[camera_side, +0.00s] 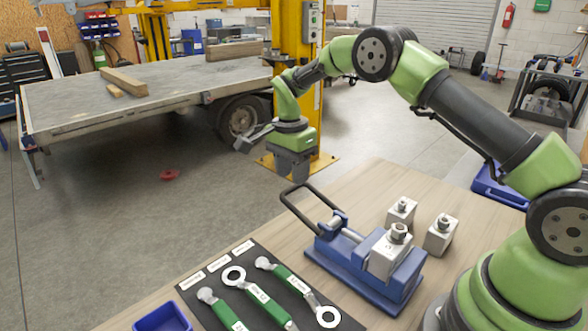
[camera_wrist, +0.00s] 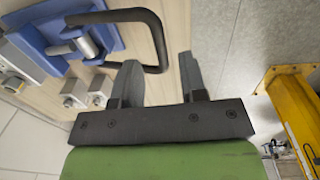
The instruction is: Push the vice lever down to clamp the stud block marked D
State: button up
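The blue vice (camera_side: 345,262) sits on the wooden bench, with a metal stud block (camera_side: 388,258) between its jaws; I cannot read the block's letter. The vice lever (camera_side: 300,206), a dark loop handle, is raised and slants up to the left. My gripper (camera_side: 293,170) is above the lever's upper end, fingers pointing down, apart from it as far as I can tell. In the wrist view my gripper (camera_wrist: 158,78) has its fingers spread with nothing between them. The lever (camera_wrist: 157,35) curves just beyond the left finger there, with the vice (camera_wrist: 35,35) at upper left.
Two more stud blocks (camera_side: 401,213) (camera_side: 440,235) stand behind and right of the vice. A dark mat (camera_side: 240,268) with several green-handled wrenches lies in front, beside a blue bin (camera_side: 163,318). A yellow post (camera_side: 310,120) and a flatbed trailer (camera_side: 150,92) stand beyond the bench.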

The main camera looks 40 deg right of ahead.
notch_tip(320, 180, up, 10)
jog(key=shift+w, duration=0.3)
dwell(0.3)
jog(key=s+a+r+n+t+y, duration=0.1)
jog(key=s+a+r+n+t, duration=0.3)
jog(key=s+r+n, duration=0.65)
jog(key=s+a+n+t+y, duration=0.1)
jog(key=s+n+t, duration=0.2)
jog(key=s, duration=1.4)
jog(key=shift+a+f+t, duration=0.35)
jog(key=shift+a+t, duration=0.05)
